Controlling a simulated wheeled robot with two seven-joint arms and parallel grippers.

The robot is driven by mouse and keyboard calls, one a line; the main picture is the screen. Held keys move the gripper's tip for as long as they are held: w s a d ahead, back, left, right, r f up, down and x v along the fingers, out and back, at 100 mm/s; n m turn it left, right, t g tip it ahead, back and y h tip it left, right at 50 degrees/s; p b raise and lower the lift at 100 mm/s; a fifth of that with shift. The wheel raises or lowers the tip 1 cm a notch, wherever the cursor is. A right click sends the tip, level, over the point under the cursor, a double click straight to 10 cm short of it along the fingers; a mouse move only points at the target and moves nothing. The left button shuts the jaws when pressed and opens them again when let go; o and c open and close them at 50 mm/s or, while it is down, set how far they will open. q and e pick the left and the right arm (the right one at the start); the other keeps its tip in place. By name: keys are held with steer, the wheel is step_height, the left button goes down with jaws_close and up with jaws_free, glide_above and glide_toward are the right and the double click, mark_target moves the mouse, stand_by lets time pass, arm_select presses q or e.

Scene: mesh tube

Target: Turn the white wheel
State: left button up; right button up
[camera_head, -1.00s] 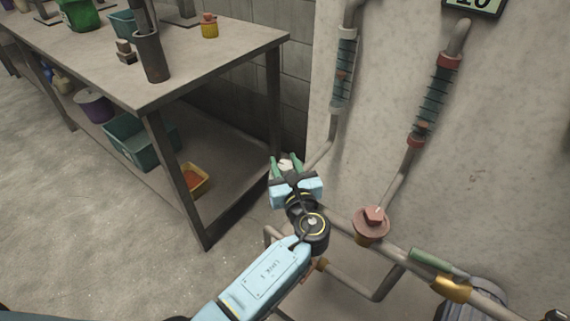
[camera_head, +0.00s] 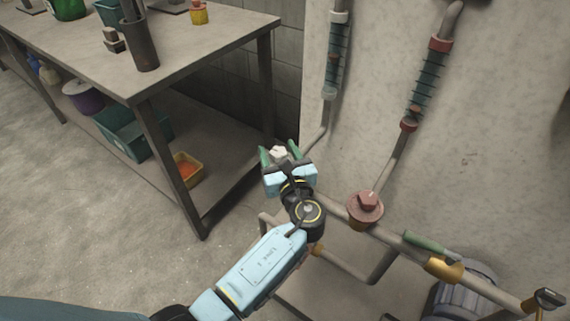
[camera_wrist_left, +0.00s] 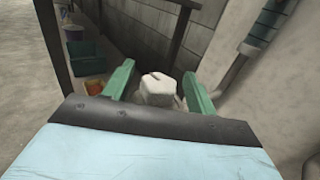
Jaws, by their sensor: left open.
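The white wheel (camera_head: 279,152) shows in the head view at the end of a pipe by the wall corner. My left gripper (camera_head: 280,152) is open, with one green finger on each side of the wheel. In the left wrist view the white wheel (camera_wrist_left: 159,88) stands between the two green fingers of my left gripper (camera_wrist_left: 158,84). A gap shows between the wheel and the left finger; I cannot tell whether the right finger touches it. The wheel's lower part is hidden behind the gripper body. My right gripper is not in view.
A red-brown wheel (camera_head: 367,204) sits on the pipe to the right of my left gripper. A yellow valve with a green handle (camera_head: 425,242) is further right. A metal workbench (camera_head: 193,52) stands to the left. Mesh tubes (camera_head: 424,90) run up the wall.

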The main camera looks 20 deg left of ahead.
arm_select(q)
steer(key=p+v, duration=0.3)
steer(key=v, duration=1)
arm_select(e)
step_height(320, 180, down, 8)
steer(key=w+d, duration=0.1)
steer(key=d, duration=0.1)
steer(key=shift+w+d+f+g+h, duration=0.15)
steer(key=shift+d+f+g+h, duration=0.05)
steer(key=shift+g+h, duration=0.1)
